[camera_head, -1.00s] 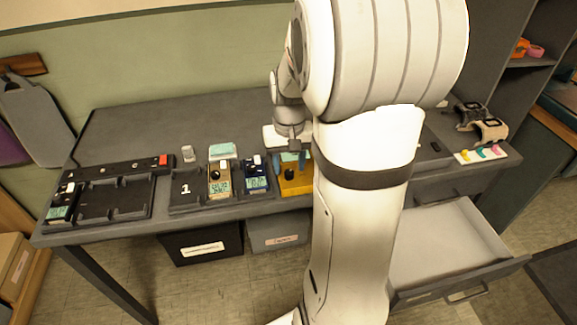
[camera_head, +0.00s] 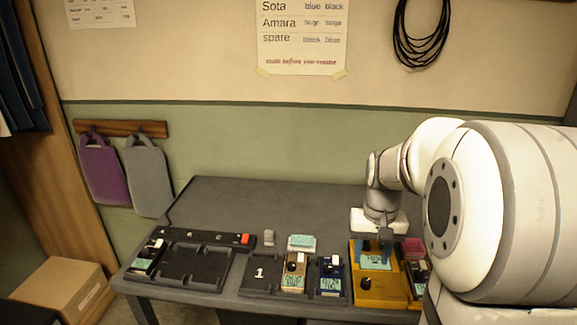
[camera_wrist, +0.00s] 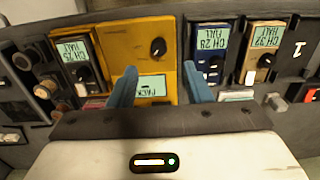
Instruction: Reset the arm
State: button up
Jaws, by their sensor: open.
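My gripper (camera_head: 376,243) is at the right end of the arm's reach over the dark table in the head view, pointing down at a yellow unit (camera_head: 383,289) with a small screen. In the wrist view my gripper (camera_wrist: 159,72) has its two blue fingers apart, with nothing held between them. The yellow unit (camera_wrist: 120,38) lies beyond and between the fingers, with a black knob and a lit screen. The fingers overlap it in the picture; I cannot tell whether they touch it. My large white arm hides the right part of the table in the head view.
Blue pack (camera_head: 331,276) and tan pack (camera_head: 294,274) sit left of the yellow unit. A mostly empty black rack (camera_head: 196,267) is at the table's left. The table's back (camera_head: 270,205) is clear. Purple (camera_head: 103,172) and grey bags (camera_head: 148,178) hang on the wall.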

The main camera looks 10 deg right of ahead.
jog(key=s+a+r+n+t+p, duration=0.2)
jog(key=s+a+r+p, duration=0.5)
jog(key=s+a, duration=0.5)
jog(key=shift+s+r+n+t, duration=0.3)
jog(key=shift+s+r+n, duration=0.15)
jog(key=shift+r+n, duration=0.2)
jog(key=shift+c, duration=0.9)
